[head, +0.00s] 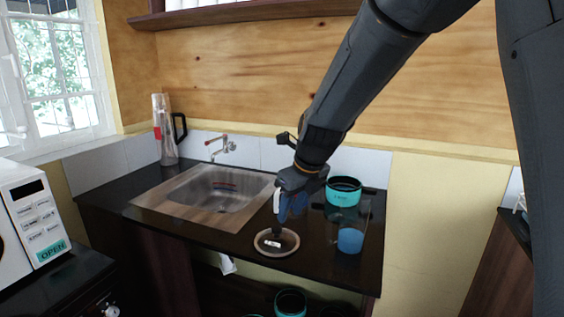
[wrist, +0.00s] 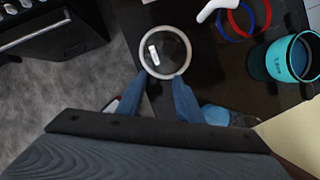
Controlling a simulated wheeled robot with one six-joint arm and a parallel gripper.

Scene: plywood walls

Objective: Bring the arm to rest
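My gripper (head: 281,214) is above the black counter, just behind a small round dish in the head view. In the wrist view its two blue fingers (wrist: 159,88) are apart with nothing held between them. The dish (head: 262,249) has a pale rim and a dark inside with a small white piece (head: 272,243) in it. In the wrist view the dish (wrist: 147,66) lies just beyond the fingertips; whether they touch it I cannot tell. My arm reaches down from the upper right and hides part of the counter.
A blue cup (head: 350,240) and a teal pot (head: 343,192) stand right of my gripper. A sink (head: 215,195) with a tap (head: 222,147) lies to the left. A tall clear jug (head: 164,135) stands in the corner. A white microwave (head: 30,215) is at far left. Teal containers (head: 290,303) sit below the counter.

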